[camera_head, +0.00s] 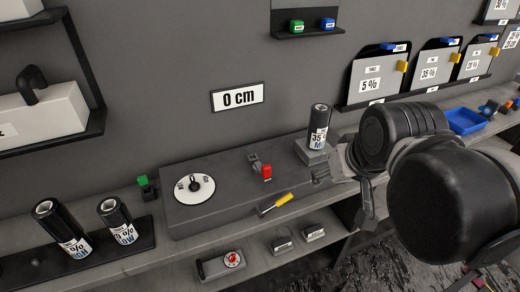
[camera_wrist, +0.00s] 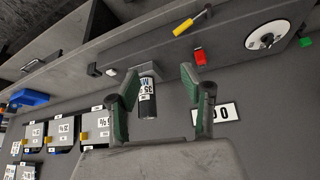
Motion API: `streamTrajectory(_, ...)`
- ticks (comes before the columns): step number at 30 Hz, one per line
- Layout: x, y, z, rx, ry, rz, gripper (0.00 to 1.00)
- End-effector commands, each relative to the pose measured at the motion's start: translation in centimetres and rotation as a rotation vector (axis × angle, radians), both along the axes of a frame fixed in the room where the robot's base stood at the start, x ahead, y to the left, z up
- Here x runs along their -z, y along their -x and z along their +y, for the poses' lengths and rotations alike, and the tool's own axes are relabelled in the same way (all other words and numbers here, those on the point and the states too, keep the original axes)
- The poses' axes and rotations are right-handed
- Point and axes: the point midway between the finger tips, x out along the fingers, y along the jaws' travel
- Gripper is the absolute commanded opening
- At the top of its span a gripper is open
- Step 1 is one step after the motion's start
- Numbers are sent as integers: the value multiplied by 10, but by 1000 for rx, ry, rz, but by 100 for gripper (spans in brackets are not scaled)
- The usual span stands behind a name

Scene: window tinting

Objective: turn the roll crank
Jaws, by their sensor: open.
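A dark roll labelled 35 % (camera_head: 319,128) stands upright on a small grey block at the right end of the long grey bench unit (camera_head: 225,205). A yellow-handled part with a metal shaft (camera_head: 280,203) is at the unit's front edge; it also shows in the wrist view (camera_wrist: 190,22). I cannot tell for sure which part is the roll crank. My gripper (camera_head: 366,200) is to the right of the roll. In the wrist view, its green-padded fingers (camera_wrist: 160,88) are apart, with the roll (camera_wrist: 147,98) seen between them, and nothing is held.
A white dial (camera_head: 194,188) and a red switch (camera_head: 266,172) sit on the unit. Two rolls (camera_head: 62,228) stand on a left tray. A blue tray (camera_head: 465,121) and film panels (camera_head: 378,75) are at the right.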

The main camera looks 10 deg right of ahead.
Motion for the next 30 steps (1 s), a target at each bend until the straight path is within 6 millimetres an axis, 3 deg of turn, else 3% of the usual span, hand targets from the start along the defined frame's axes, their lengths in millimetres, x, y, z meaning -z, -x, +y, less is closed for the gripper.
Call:
streamTrajectory(6, -16, -40, 18, -54, 12, 113, 43)
streamTrajectory(14, -22, -88, 43, -119, 32, 250, 43)
streamTrajectory(24, -10, -151, 83, -202, 62, 423, 43)
streamTrajectory(30, 2, -177, 104, -239, 78, 503, 43)
